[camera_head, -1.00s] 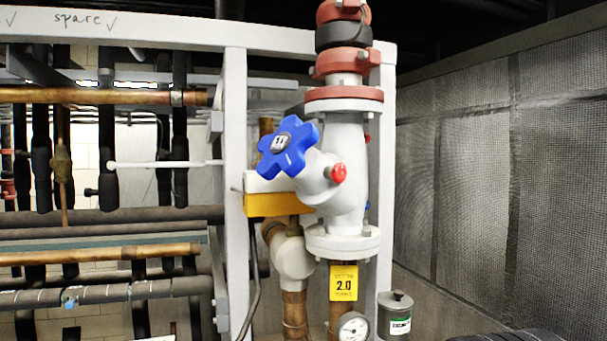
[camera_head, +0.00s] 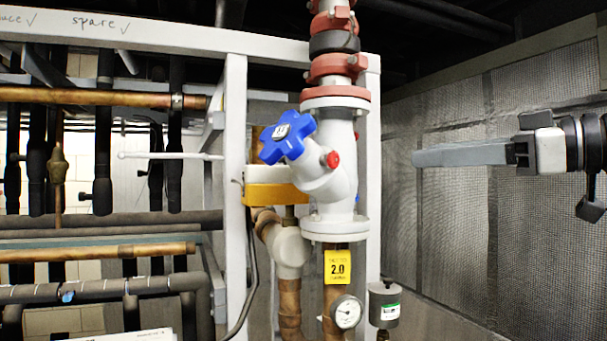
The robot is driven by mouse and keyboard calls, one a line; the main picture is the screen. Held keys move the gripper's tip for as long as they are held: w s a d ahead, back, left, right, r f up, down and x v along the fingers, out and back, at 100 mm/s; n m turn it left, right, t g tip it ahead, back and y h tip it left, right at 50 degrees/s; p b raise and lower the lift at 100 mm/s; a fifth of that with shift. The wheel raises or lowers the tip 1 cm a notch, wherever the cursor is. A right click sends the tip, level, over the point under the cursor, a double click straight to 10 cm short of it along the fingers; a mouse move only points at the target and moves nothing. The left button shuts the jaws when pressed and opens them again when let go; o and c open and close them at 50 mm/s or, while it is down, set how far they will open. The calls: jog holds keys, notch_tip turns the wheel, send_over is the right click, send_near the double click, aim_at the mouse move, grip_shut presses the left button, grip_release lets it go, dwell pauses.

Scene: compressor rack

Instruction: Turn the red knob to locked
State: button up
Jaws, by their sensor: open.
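A blue star-shaped handwheel (camera_head: 287,137) is on the valve's left branch, up and left of the knob. My gripper (camera_head: 420,158) comes in from the right edge at about the knob's height in the picture. Its long grey fingers point left, open and empty, with a clear gap in the picture between their tips and the knob. The fingers overlap in this side view, so their spacing is hidden. The knob's markings are too small to read.
Red couplings (camera_head: 335,68) top the valve. Below are a yellow tag (camera_head: 338,267), a pressure gauge (camera_head: 347,312) and a grey canister (camera_head: 384,304). A white frame post (camera_head: 235,190) and pipes fill the left. A mesh wall (camera_head: 455,240) stands behind my gripper.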

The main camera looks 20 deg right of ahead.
aim_at(336, 159)
jog(key=x, duration=0.5)
jog(key=d+p+x, duration=0.1)
jog(key=x, duration=0.5)
jog(key=w+x, duration=0.1)
jog(key=x, duration=0.5)
jog(key=shift+w+d+r, duration=0.1)
jog(key=shift+d+r, duration=0.15)
jog(key=shift+r, duration=0.1)
jog(key=shift+c, duration=0.3)
jog(key=c, duration=1)
